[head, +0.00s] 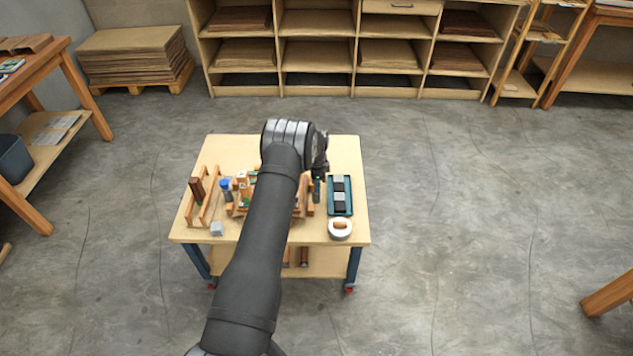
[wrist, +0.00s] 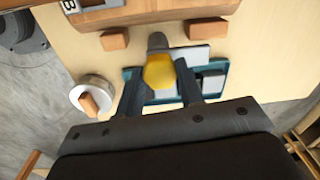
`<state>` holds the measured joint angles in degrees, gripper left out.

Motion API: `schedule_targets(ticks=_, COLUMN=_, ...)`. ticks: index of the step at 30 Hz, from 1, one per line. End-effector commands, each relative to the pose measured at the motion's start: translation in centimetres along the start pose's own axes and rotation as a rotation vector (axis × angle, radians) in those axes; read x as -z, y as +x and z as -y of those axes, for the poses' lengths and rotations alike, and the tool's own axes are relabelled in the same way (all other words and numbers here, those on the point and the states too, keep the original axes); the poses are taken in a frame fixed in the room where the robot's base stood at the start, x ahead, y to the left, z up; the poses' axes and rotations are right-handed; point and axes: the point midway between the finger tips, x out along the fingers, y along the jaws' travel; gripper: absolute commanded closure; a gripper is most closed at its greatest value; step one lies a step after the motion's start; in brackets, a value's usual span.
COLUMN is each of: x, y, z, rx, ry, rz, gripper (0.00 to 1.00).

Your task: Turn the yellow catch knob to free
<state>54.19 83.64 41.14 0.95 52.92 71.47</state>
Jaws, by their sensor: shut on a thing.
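My gripper (wrist: 158,68) is shut on a yellow faceted piece (wrist: 158,74) that sits between its two dark fingers. A grey rounded end (wrist: 157,41) shows beyond the yellow part. I cannot tell whether this is the catch knob or a separate tool. In the head view my gripper (head: 318,174) points down at the right side of the wooden fixture (head: 301,208); the piece is too small to make out there. My arm hides much of the fixture. In the wrist view part of a wooden block (wrist: 150,14) with a "B" label shows at the top.
A teal tray (head: 340,210) with grey and dark blocks lies right of my gripper. A round white dish (head: 331,232) with a wooden piece stands in front of it.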

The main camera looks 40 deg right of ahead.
Motion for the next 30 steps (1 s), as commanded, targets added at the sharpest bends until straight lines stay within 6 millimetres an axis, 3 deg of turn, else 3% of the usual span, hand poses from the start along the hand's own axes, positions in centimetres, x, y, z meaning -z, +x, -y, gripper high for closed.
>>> schedule_targets(ticks=13, x=0.0, y=0.0, z=0.0, rx=0.001, ry=0.012, rz=-0.001, gripper=0.89)
schedule_targets(ticks=14, x=0.0, y=0.0, z=0.0, rx=0.001, ry=0.012, rz=-0.001, gripper=0.64)
schedule_targets(ticks=17, x=0.0, y=0.0, z=0.0, rx=0.001, ry=0.012, rz=-0.001, gripper=0.44)
schedule_targets(ticks=26, x=0.0, y=-0.1, z=0.0, rx=0.001, ry=0.011, rz=-0.001, gripper=0.44)
schedule_targets(ticks=30, x=0.0, y=-1.1, z=0.1, rx=0.002, ry=0.01, rz=-0.001, gripper=0.44)
